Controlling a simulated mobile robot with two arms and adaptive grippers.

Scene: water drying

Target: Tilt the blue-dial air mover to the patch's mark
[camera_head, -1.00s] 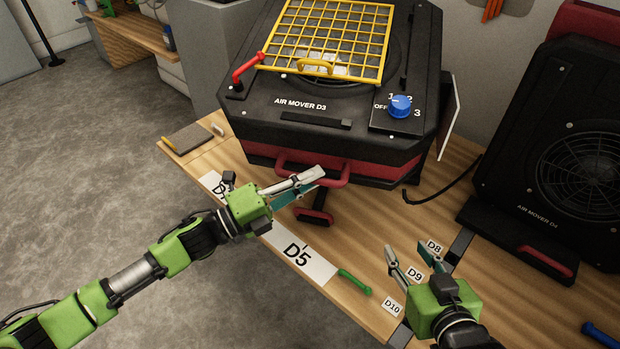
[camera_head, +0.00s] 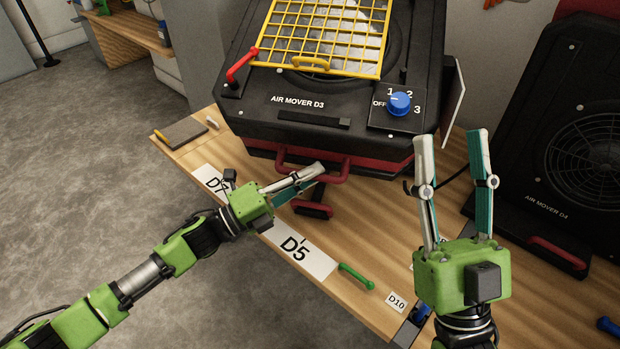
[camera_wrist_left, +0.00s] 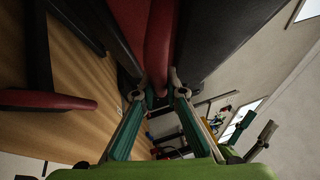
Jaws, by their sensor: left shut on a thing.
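The black air mover D3 (camera_head: 250,112) stands on the wooden bench, with a blue dial (camera_head: 399,103) on its right front. Its red front handle (camera_head: 340,176) also shows in the left wrist view (camera_wrist_left: 160,42). My left gripper (camera_head: 317,171) is shut on this handle; in the left wrist view the handle runs between its fingertips (camera_wrist_left: 155,92). A white strip marked D5 (camera_head: 318,264) and D7 lies along the bench's front edge. My right gripper (camera_head: 451,140) is open and empty, in front of the air mover's right side.
A second air mover, D4 (camera_head: 520,160), stands upright at the right. A yellow grid (camera_head: 312,62) with a grey patch under it lies on top of D3. A green handle (camera_head: 356,276) and a D10 label (camera_head: 397,302) are near the bench's front edge.

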